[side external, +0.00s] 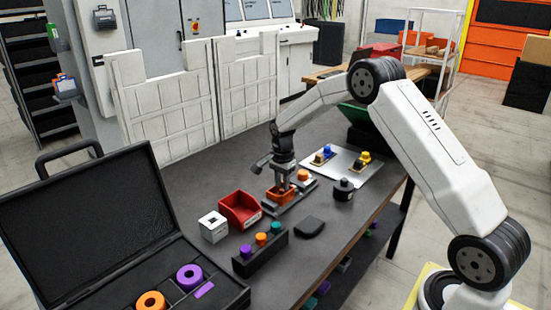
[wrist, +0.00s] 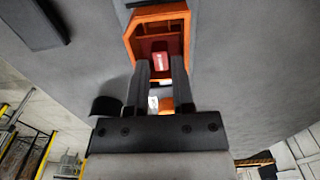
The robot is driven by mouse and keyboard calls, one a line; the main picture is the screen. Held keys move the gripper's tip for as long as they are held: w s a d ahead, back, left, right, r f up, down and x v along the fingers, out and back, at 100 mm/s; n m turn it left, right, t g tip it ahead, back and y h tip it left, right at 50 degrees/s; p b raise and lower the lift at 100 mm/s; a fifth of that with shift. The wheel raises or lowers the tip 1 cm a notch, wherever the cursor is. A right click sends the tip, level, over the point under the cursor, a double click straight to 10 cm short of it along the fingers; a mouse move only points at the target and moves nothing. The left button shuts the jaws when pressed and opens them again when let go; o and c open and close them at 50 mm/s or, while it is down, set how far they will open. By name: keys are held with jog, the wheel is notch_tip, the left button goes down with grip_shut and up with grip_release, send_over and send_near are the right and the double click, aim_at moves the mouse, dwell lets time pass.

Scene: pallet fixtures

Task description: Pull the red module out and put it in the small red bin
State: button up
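A red module (wrist: 160,61) with a pale mark sits inside an open-topped orange holder (wrist: 136,40) in the wrist view. The orange holder also shows in the side view (side external: 279,196), on a grey base on the dark table. My gripper (wrist: 160,68) points down at the holder, its two dark fingers apart with the red module showing in the gap between them. Whether the fingers touch the module is not clear. In the side view my gripper (side external: 283,183) is at the holder's top and the module is hidden. The small red bin (side external: 240,210) stands left of the holder, seemingly empty.
A white box (side external: 213,226) stands left of the bin. A black rack (side external: 260,254) with coloured knobs is in front. A silver plate (side external: 343,172) with blue and yellow pieces lies behind right. An open black case (side external: 85,215) fills the left.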

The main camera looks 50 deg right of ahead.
jog(key=shift+f, duration=1.2)
dwell(0.6)
jog(key=shift+r, duration=0.15)
dwell(0.6)
grip_shut()
dwell(1.6)
